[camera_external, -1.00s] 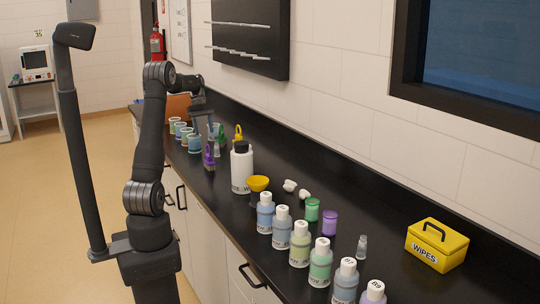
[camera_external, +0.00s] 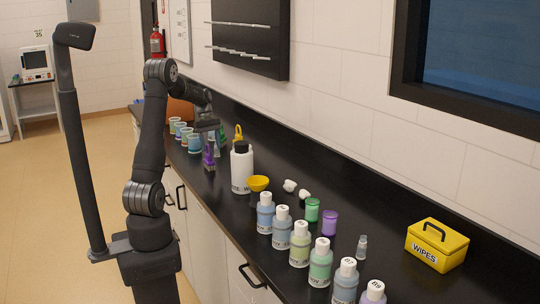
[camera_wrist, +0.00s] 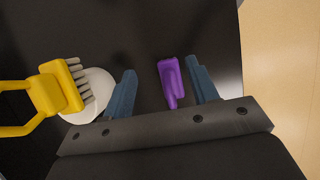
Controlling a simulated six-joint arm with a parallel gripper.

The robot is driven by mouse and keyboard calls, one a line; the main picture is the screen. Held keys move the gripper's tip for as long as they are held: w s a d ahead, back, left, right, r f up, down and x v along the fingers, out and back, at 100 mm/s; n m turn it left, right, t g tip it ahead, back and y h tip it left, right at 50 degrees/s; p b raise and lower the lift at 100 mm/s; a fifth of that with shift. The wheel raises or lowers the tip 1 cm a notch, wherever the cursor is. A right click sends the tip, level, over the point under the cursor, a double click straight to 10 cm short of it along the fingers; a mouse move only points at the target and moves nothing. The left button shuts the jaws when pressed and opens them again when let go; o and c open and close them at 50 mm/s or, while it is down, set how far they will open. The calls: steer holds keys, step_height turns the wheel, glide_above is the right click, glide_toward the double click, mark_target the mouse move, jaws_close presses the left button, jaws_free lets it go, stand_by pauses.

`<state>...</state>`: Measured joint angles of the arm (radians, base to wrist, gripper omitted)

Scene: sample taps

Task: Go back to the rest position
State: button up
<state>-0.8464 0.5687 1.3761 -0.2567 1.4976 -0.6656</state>
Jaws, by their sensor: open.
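My gripper (camera_external: 211,134) is over the far part of the black bench, above the small brushes. In the wrist view my gripper (camera_wrist: 163,78) has its two blue-grey fingers wide apart, with nothing held. A purple brush (camera_wrist: 171,82) shows between the fingers in that view; it stands on the bench below the gripper in the external view (camera_external: 208,158). A yellow brush (camera_wrist: 57,88) with pale bristles shows left of the fingers, over a white round shape (camera_wrist: 97,98).
A white bottle with a black cap (camera_external: 241,170) and a yellow funnel (camera_external: 258,183) stand nearer the camera. Several labelled bottles (camera_external: 300,245) line the front edge. Several cups (camera_external: 181,132) stand beyond the gripper. A yellow wipes box (camera_external: 437,246) sits at right.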

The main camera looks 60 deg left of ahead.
steer(key=w+d+r, duration=0.2)
steer(key=d+r, duration=0.3)
steer(key=d, duration=0.4)
steer(key=s+f, duration=0.1)
steer(key=f, duration=0.6)
steer(key=s+f, duration=0.1)
steer(key=f, duration=0.2)
steer(key=shift+s+a+f, duration=0.3)
steer(key=shift+a, duration=0.05)
steer(key=v, duration=0.6)
steer(key=shift+s+r, duration=0.2)
steer(key=shift+s, duration=0.15)
steer(key=shift+a, duration=0.1)
steer(key=x, duration=0.6)
steer(key=shift+w, duration=0.4)
step_height(320, 180, up, 9)
steer(key=w+a, duration=0.1)
steer(key=w, duration=0.1)
steer(key=shift+a, duration=0.35)
